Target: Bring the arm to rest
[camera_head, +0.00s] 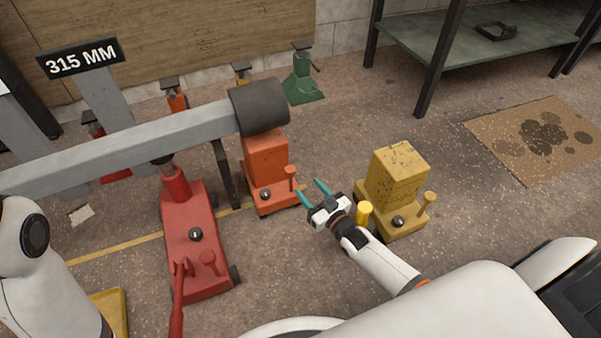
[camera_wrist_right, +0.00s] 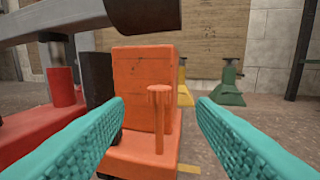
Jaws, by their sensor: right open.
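My right gripper (camera_head: 316,192) is open and empty, its teal fingertips apart, in the middle of the head view. It is just right of an orange jack (camera_head: 265,160) with a small knobbed lever. In the right wrist view the orange jack (camera_wrist_right: 145,90) stands ahead, between and beyond the open fingers (camera_wrist_right: 160,115). I see no contact between them. A white arm link of mine shows at the lower left of the head view. My left gripper is not in view.
A grey beam (camera_head: 130,143) with a dark end pad spans above a red floor jack (camera_head: 197,240) and the orange jack. A yellow jack (camera_head: 398,170) stands close right of my right gripper. A green stand (camera_head: 303,85) is behind. Open floor lies right, towards a stained mat (camera_head: 510,150).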

